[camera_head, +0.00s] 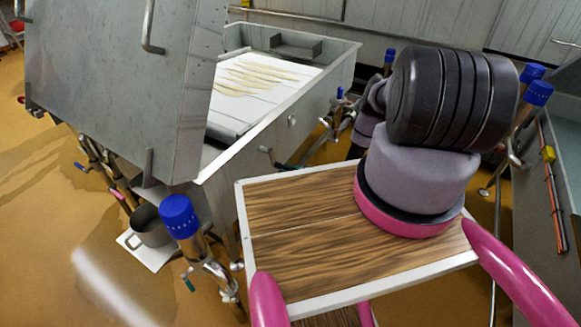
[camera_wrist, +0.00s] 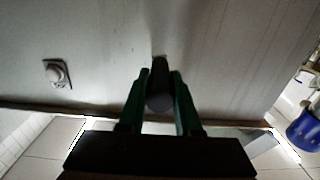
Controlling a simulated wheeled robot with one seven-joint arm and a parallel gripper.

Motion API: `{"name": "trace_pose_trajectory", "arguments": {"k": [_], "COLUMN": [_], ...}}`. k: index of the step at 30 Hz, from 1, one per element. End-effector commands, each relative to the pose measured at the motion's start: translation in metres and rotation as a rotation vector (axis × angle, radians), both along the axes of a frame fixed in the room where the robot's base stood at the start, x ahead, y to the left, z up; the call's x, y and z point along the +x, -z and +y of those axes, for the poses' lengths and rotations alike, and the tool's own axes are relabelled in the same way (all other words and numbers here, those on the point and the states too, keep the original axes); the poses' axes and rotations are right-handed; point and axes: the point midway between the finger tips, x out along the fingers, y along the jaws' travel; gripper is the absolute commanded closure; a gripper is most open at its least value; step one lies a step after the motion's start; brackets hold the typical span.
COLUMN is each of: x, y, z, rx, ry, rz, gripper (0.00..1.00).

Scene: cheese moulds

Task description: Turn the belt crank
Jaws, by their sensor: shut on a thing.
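In the wrist view, my gripper (camera_wrist: 159,76) has its two green fingers on either side of a dark, rounded handle (camera_wrist: 159,98), and they are shut on it. The handle stands out from a grey metal wall; it appears to be the belt crank's grip. The rest of the crank is hidden or too dark to make out. In the head view, the belt (camera_head: 290,98) is a white surface with pale yellowish strips inside a long steel trough (camera_head: 318,108). My gripper cannot be made out in the head view, where my dark arm covers part of the scene.
A round knob on a square plate (camera_wrist: 57,73) is on the wall left of my gripper. A blue-capped post (camera_wrist: 308,130) stands at right. In the head view, a large steel cabinet (camera_head: 120,80) is at left, with a pot (camera_head: 150,228) below. Orange floor is open at lower left.

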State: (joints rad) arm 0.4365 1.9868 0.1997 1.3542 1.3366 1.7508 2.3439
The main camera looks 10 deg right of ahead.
Motion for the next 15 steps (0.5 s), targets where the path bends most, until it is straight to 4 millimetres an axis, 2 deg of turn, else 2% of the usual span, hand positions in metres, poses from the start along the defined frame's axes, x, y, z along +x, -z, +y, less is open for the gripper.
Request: {"name": "trace_pose_trajectory", "arguments": {"k": [3, 15], "x": [-0.0068, -0.0137], "y": [0.0024, 0.0026], "z": [0.0048, 0.0121], "rx": [0.052, 0.142], "ry": [-0.003, -0.004], "rz": [0.056, 0.145], "gripper": [1.0, 1.0]}}
